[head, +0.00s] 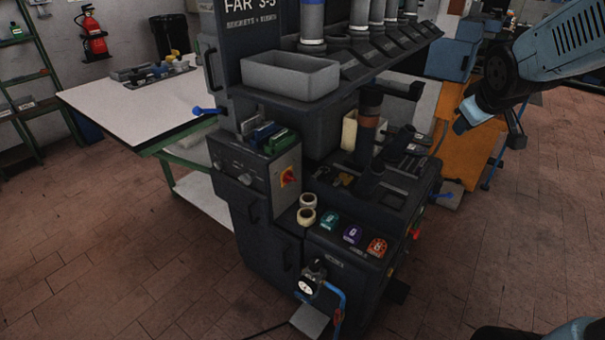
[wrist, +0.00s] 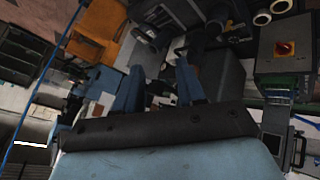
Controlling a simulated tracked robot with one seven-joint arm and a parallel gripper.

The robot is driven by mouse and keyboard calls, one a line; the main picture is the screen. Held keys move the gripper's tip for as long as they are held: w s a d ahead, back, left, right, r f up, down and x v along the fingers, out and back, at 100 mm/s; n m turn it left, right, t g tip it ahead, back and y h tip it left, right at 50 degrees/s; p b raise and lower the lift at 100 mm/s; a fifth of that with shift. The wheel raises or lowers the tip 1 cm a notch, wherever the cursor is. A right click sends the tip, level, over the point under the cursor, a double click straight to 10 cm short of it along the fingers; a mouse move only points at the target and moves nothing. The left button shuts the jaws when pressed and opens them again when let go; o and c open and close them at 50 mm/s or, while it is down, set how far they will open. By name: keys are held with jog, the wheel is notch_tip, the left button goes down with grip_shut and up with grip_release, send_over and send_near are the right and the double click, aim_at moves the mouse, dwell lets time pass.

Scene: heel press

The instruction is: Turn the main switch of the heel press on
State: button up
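The heel press is the dark machine in the middle of the head view (head: 265,235). Its main switch (head: 288,177), a red knob on a yellow plate, sits on the front of a grey control box. The switch also shows near the upper right of the wrist view (wrist: 284,48). Its exact knob position is too small to tell. My gripper (wrist: 160,66) shows two blue fingers spread apart with nothing held. In the head view my gripper (head: 488,128) is at the upper right, well apart from the switch and to its right.
Tape rolls (head: 307,216) and several coloured buttons lie below and right of the switch. A grey bin (head: 290,75) sits above the control box. A pressure gauge (head: 305,287) with a blue hose is low at the front. A white-topped table (head: 120,108) stands left; open floor lies in front.

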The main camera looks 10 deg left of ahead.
jog(key=w+a+f+n+t+y, duration=0.1)
jog(key=w+a+f+n, duration=0.2)
jog(key=w+f, duration=0.15)
jog(key=w+a+f+n+y, duration=0.2)
jog(key=w+a+f, duration=0.2)
jog(key=w, duration=0.2)
jog(key=n+g+y, duration=0.2)
jog(key=n+y, duration=0.8)
jog(key=y, duration=0.4)
send_near(294, 180)
jog(key=x, duration=0.9)
jog(key=shift+a, duration=0.2)
jog(key=shift+c, duration=0.4)
grip_shut()
